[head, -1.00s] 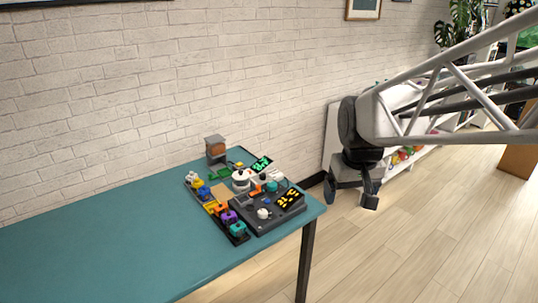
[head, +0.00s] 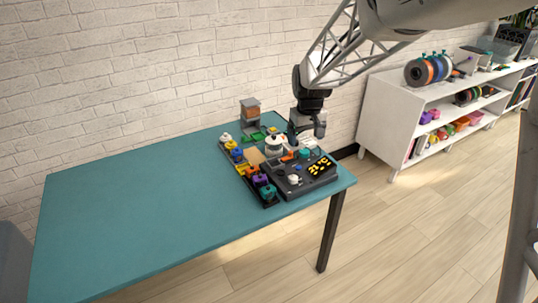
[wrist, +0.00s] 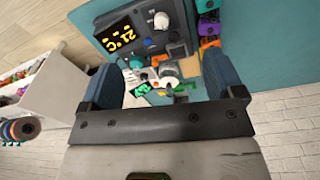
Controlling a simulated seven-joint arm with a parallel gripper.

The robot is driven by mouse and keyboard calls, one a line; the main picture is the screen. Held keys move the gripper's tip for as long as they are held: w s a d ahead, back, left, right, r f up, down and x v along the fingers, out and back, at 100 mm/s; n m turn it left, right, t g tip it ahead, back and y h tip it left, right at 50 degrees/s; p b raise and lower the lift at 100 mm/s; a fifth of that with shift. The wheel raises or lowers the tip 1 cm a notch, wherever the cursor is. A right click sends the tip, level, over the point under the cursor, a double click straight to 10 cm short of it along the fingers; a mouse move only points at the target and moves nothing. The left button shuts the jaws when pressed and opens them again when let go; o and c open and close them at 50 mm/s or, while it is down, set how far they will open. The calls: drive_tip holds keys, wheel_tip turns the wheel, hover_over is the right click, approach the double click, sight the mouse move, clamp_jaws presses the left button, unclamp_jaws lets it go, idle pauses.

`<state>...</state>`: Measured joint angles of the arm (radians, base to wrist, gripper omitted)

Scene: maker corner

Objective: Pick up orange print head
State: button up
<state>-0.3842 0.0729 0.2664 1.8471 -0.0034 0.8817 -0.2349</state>
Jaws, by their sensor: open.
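An orange print head (head: 252,172) sits in the dark rack (head: 275,203) at the left of the machine, next to a purple one (head: 260,181). In the wrist view the orange head (wrist: 209,43) is near the top right, outside the jaws. My gripper (head: 306,131) is open and empty, above the back right of the equipment, apart from the rack. Its two blue-grey fingers show in the wrist view (wrist: 163,82), with the machine beyond them.
A dark machine with a yellow-lit display (head: 320,166) stands right of the rack. A white round pot-like item (head: 273,146) and a post-like unit (head: 250,110) stand behind. The teal table (head: 130,215) is clear on the left. White shelves (head: 400,110) stand at right.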

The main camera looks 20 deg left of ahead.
drive_tip(key=w+a+f+n, duration=0.2)
drive_tip(key=w+a+f, duration=0.3)
drive_tip(key=a+f, duration=0.45)
drive_tip(key=n, duration=0.1)
hover_over(252, 167)
drive_tip(key=shift+g, duration=0.4)
wheel_tip(252, 167, down, 7)
drive_tip(key=shift+f, duration=0.1)
drive_tip(key=shift+f, duration=1.3)
drive_tip(key=shift+f, duration=0.15)
drive_tip(key=shift+f, duration=2.5)
